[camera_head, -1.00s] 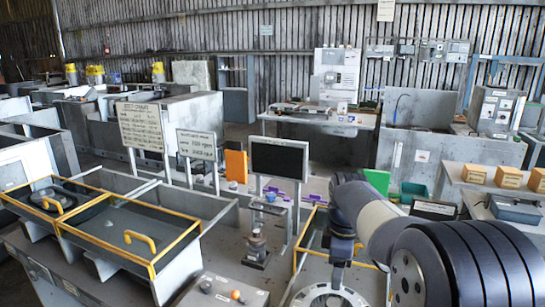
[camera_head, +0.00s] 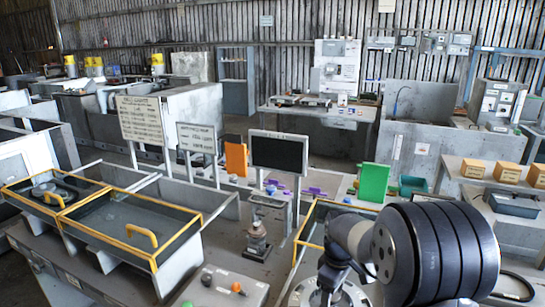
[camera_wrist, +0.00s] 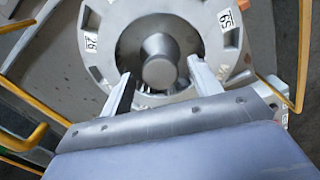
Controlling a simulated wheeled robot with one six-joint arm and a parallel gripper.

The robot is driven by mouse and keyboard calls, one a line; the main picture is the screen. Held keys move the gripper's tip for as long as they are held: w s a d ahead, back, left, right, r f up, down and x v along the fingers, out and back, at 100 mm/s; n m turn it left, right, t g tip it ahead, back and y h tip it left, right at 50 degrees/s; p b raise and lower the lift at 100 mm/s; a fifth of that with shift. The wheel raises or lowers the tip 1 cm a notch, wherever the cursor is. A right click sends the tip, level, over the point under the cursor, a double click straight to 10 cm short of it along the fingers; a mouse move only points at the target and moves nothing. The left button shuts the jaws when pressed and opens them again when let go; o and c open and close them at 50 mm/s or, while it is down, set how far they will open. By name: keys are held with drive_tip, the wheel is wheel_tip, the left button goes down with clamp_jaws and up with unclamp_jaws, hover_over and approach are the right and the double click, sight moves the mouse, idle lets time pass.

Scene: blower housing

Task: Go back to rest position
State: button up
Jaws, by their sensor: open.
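The blower housing is a round grey metal ring with number labels (camera_wrist: 103,62) in the wrist view, with a knob-like grey centre piece (camera_wrist: 160,72) in its dark opening. My gripper (camera_wrist: 160,66) is open, with its two fingers apart on either side of the centre piece in the picture. Whether the fingers touch it cannot be told. In the head view part of the ring (camera_head: 302,291) shows at the bottom edge, mostly hidden behind my arm. The fingers are not clear there.
A yellow-railed tray (camera_head: 112,238) stands at left. A small metal stand (camera_head: 257,240), a button box (camera_head: 222,290), a black screen (camera_head: 279,153) and a green panel (camera_head: 374,183) are near my arm. Yellow rails (camera_wrist: 32,103) flank the ring. The air above the bench is open.

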drive_tip(key=m, duration=0.8)
drive_tip(key=shift+p, duration=0.3)
drive_tip(key=m, duration=0.4)
drive_tip(key=m+p, duration=0.1)
drive_tip(key=m, duration=0.3)
drive_tip(key=shift+r, duration=0.65)
